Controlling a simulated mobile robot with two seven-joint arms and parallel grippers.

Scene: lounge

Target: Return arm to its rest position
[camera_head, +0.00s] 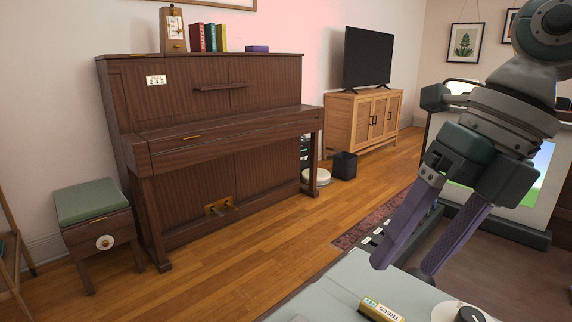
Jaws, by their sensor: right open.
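My right gripper (405,266) reaches in from the upper right. Its two purple-grey fingers point down and to the left, spread apart with nothing between them. The fingertips show above the far end of a pale surface (345,284) at the bottom of the view. A small yellow box with lettering (381,309) lies near the bottom edge, below the fingertips and apart from them. My left gripper does not show.
A brown upright piano (215,140) stands by the wall, with a green-topped stool (95,203) at its left. A wooden cabinet (345,127) bears a television (367,58). A black bin (345,166) stands beside the piano.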

